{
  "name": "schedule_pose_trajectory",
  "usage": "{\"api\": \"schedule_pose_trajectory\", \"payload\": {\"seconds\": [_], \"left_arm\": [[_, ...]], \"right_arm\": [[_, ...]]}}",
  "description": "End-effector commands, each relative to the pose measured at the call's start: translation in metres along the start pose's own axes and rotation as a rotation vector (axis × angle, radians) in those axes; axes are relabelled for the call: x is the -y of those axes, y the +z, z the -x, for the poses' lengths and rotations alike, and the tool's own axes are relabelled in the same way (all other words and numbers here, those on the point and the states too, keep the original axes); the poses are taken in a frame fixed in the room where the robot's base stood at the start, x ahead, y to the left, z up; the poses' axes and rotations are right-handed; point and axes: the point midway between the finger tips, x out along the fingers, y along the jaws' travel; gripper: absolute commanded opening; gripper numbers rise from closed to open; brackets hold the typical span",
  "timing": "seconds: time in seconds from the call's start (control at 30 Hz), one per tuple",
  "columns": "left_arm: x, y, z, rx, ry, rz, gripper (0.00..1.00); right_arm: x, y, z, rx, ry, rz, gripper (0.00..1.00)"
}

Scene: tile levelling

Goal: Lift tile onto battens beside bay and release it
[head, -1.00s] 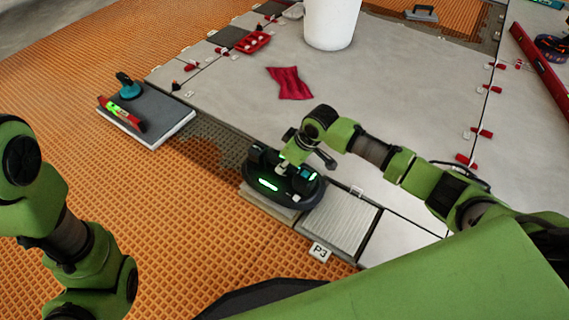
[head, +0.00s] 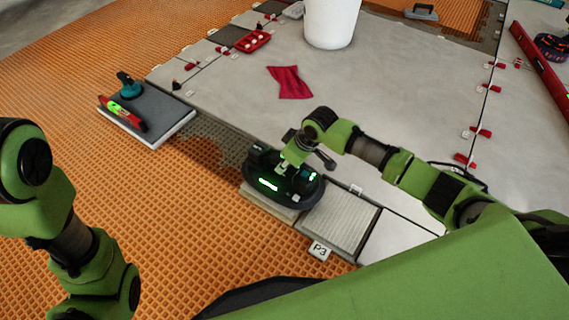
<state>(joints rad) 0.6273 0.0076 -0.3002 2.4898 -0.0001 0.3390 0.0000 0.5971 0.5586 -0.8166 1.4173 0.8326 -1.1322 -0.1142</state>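A black oval suction lifter (head: 283,181) with green lights sits at the edge of the tiled area. A pale tile (head: 268,208) shows partly beneath it; the lifter hides most of it. My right gripper (head: 291,158) is at the top of the lifter; its fingers are too small and overlapped to tell whether they are shut on the handle. A ridged grey bay (head: 338,224) lies just right of the lifter, beside a P3 marker (head: 319,251). I cannot make out the battens. My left arm is at the left edge, its gripper out of view.
A grey tile stack (head: 168,128) bears a red level (head: 122,114) and a blue-topped suction cup (head: 128,86). A white bucket (head: 331,22), red cloth (head: 289,82) and red tray (head: 253,41) are on the tiled floor. Orange matting (head: 190,240) is clear at the front left.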

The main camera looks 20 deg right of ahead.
Motion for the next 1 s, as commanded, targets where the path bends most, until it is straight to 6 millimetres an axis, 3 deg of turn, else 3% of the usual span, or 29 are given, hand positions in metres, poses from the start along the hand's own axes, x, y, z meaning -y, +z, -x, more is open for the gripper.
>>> {"api": "schedule_pose_trajectory", "payload": {"seconds": [1.0], "left_arm": [[0.0000,-0.0038,-0.0028,-0.011,0.001,-0.001,0.31]], "right_arm": [[-0.0011,-0.0019,-0.0051,-0.011,0.002,0.001,0.00]]}}
